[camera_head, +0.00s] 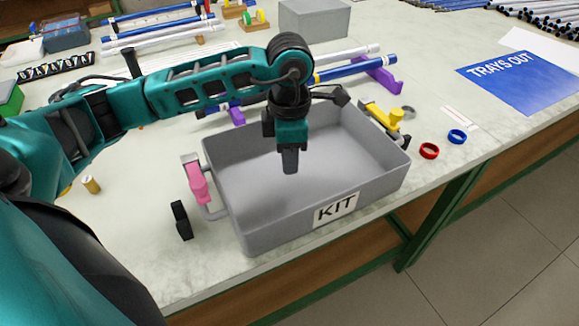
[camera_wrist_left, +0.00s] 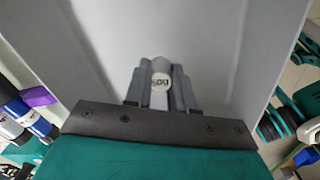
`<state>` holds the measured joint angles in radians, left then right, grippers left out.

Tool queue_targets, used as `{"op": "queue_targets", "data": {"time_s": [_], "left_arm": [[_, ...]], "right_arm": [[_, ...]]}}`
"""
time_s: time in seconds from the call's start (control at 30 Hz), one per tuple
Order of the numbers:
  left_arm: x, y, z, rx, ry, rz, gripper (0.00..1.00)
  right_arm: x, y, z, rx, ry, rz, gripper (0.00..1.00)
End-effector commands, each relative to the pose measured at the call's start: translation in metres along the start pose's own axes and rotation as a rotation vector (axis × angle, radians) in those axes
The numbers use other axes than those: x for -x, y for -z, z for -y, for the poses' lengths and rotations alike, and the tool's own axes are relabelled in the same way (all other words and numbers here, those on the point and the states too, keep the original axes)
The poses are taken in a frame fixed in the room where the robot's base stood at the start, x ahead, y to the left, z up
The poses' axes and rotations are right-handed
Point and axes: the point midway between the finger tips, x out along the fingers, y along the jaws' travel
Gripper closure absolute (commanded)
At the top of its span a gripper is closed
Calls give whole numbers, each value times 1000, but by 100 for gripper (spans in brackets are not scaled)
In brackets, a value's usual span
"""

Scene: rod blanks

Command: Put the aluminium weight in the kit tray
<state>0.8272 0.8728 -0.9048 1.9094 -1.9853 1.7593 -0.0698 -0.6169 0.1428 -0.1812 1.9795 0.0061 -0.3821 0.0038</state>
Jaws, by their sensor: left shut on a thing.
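The grey kit tray (camera_head: 263,240) stands on the bench with a "KIT" label on its front wall. My left gripper (camera_head: 290,163) points down over the inside of the tray. In the left wrist view, its fingers (camera_wrist_left: 160,92) are shut on a small pale grey cylinder with a marked round end, the aluminium weight (camera_wrist_left: 161,80). The tray's grey inside (camera_wrist_left: 215,50) lies beyond it. In the head view the weight cannot be made out at the fingers. My right gripper is not in view.
A pink clamp (camera_head: 198,184) sits at the tray's left handle, and a yellow piece (camera_head: 396,116) is by its right end. A black block (camera_head: 181,220) and a brass cylinder (camera_head: 91,184) stand left. Red (camera_head: 429,151) and blue (camera_head: 457,136) rings lie right. Rods lie behind.

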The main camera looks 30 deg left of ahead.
Motion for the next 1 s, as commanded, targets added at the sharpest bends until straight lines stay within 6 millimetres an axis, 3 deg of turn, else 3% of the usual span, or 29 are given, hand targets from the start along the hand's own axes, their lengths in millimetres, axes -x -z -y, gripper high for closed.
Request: {"op": "queue_targets", "data": {"time_s": [0.2,0.57,0.6,0.87,1.0], "left_arm": [[-33,1,1,1,3,-3,100],[-38,0,0,0,1,-1,100],[-39,0,0,0,1,-1,75],[-37,0,0,1,1,-1,51],[-37,0,0,1,1,-1,51]], "right_arm": [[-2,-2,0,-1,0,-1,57],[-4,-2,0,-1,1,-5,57],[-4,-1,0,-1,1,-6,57],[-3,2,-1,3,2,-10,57],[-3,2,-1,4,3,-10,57]]}}
